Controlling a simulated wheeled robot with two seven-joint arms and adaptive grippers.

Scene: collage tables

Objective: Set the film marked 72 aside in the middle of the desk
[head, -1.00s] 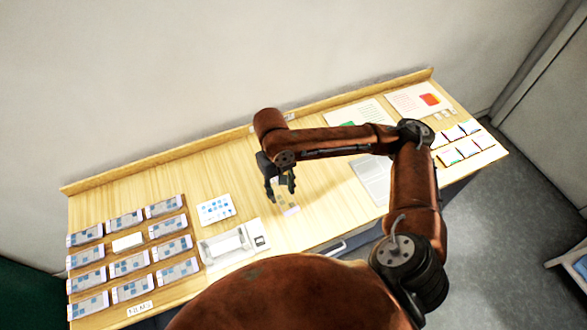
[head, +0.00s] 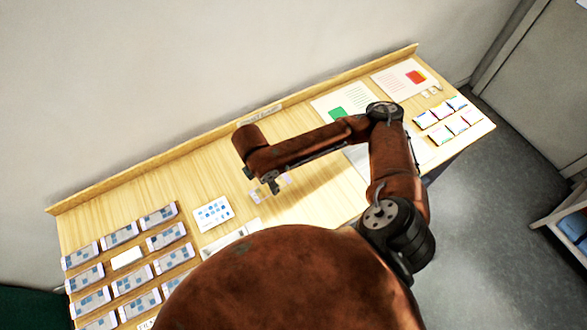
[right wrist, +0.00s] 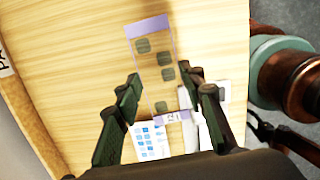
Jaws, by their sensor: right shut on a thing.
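A clear film strip (right wrist: 155,72) with pale purple ends and several dark grey-green squares lies between my right gripper's fingers (right wrist: 167,98) in the right wrist view. A small mark on its near end looks like 72, but is too small to be sure. My right gripper is shut on this film; it also shows in the head view (head: 271,187), over the bare middle of the desk (head: 315,190). The film (head: 256,196) is partly hidden there by the gripper. Whether it touches the desk I cannot tell. My left gripper is not in view.
A blue-dotted card (head: 213,212) and a partly hidden white device (head: 228,240) lie nearby. Papers (head: 345,104) and small cards (head: 441,134) lie at the right.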

